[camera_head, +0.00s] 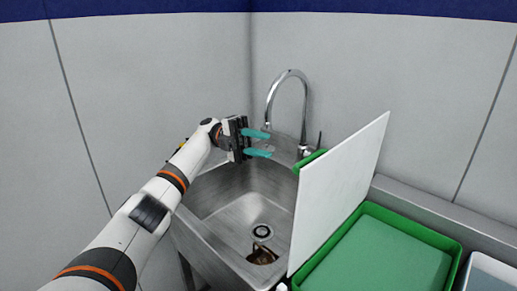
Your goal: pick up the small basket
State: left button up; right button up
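A small round metal piece with a dark centre (262,232) sits on the sink floor; it looks like a strainer basket, but it is too small to be sure. Just in front of it is a dark opening with brownish, shiny parts (262,255). My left gripper (264,143) has two teal fingers spread apart, pointing right. It is above the sink's back part, near the faucet, well above and behind the round piece. A small greyish shape shows between the fingers; I cannot tell what it is. My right gripper is not in view.
The steel sink (215,195) stands in the corner against grey walls. A curved faucet (283,80) rises behind it. A white upright board (335,190) borders the sink's right side. A green tray (437,238) lies to its right, with a white container (487,262) at the far right.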

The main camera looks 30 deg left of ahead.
aim_at(263, 255)
jog(key=k, duration=1)
